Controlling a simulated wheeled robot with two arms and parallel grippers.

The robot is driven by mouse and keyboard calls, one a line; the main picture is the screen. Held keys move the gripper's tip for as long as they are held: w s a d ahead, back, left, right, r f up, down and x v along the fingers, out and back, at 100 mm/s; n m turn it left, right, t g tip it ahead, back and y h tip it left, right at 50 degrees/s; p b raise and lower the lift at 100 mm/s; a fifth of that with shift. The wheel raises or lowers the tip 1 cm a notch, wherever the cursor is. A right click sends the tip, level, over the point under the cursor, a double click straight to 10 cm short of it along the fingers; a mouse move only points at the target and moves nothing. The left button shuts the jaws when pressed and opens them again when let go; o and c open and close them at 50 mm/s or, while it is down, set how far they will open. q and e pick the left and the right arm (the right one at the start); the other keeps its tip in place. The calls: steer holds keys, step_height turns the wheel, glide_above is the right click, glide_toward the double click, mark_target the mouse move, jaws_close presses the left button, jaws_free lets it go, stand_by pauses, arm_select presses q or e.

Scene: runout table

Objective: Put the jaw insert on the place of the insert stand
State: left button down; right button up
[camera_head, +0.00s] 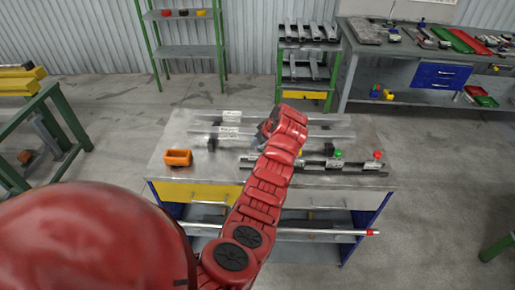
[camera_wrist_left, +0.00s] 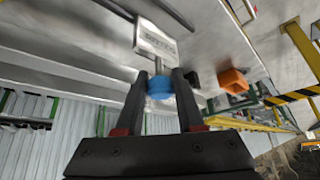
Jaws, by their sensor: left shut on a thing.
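My left gripper (camera_head: 270,127) is over the middle of the worktable. In the left wrist view its two dark fingers (camera_wrist_left: 160,95) are closed around a blue round knob (camera_wrist_left: 160,87). A short grey stem runs from the knob toward a pale labelled block (camera_wrist_left: 157,40); this looks like the jaw insert, but I cannot tell whether the block is joined to it. A dark rail with labels (camera_head: 318,164), perhaps the insert stand, lies at the table's front right. A green knob (camera_head: 338,154) and a red knob (camera_head: 377,154) stand there. My arm hides part of this area. My right gripper is not in view.
An orange open bin (camera_head: 178,158) stands at the table's left, with a small black block (camera_head: 211,145) beside it. Long grey bars (camera_head: 325,133) with white labels lie across the table (camera_head: 170,135).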

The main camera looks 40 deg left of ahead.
mark_target(258, 149)
arm_select(q)
steer(key=shift+w+a+r, duration=0.1)
steer(key=shift+w+a, duration=0.05)
steer(key=shift+w, duration=0.05)
step_height(258, 149, down, 3)
steer(key=p, duration=0.3)
steer(key=shift+s, duration=0.1)
steer(key=shift+f, duration=0.3)
steer(key=shift+f, duration=0.1)
steer(key=shift+f+b, duration=0.1)
steer(key=shift+b, duration=0.25)
steer(key=c, duration=0.5)
jaws_free()
